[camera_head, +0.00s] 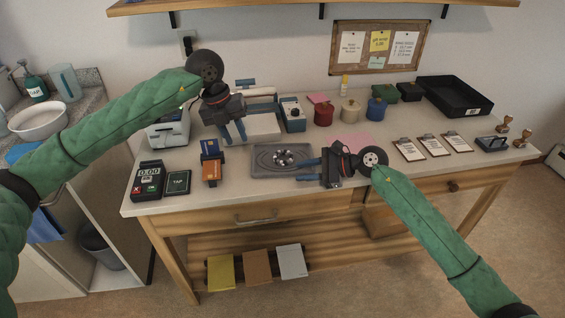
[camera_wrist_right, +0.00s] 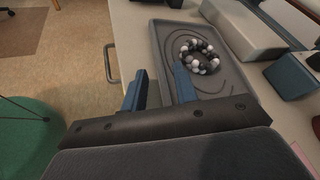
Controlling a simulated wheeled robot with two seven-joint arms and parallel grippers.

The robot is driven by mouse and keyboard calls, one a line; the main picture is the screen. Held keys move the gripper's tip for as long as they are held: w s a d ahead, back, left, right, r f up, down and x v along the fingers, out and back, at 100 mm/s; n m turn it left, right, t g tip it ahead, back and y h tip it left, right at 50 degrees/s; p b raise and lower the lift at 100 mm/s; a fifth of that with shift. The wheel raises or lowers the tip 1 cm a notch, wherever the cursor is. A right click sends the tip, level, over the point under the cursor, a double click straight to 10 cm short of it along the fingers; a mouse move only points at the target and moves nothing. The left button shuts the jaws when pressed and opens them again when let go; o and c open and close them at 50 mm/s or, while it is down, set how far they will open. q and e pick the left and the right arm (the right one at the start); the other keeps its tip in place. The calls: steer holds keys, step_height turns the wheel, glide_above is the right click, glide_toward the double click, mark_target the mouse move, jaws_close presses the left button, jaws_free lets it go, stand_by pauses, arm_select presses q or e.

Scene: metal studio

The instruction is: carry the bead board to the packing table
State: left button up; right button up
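The bead board (camera_head: 264,160) is a grey tray with curved grooves and a ring of black, white and grey beads, lying flat on the wooden workbench (camera_head: 222,189). It also shows in the right wrist view (camera_wrist_right: 168,48). My right gripper (camera_head: 303,170) is open at the board's right end, holding nothing. In the right wrist view its blue fingers (camera_wrist_right: 158,87) are apart with the board's near edge between them in the picture; contact cannot be told. My left gripper (camera_head: 235,132) looks open and empty, above and left of the board. I cannot tell which surface is the packing table.
Clipboards (camera_head: 432,146), canisters (camera_head: 350,110) and a black tray (camera_head: 454,96) occupy the right and back. A strip of bench in front of the board is clear.

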steer(key=shift+d, duration=0.1)
steer(key=shift+d+r, duration=0.1)
steer(key=shift+d, duration=0.2)
arm_select(q)
steer(key=shift+a+r, duration=0.1)
steer(key=shift+r, duration=0.35)
arm_select(e)
steer(key=v, duration=1.1)
steer(key=shift+d, duration=0.15)
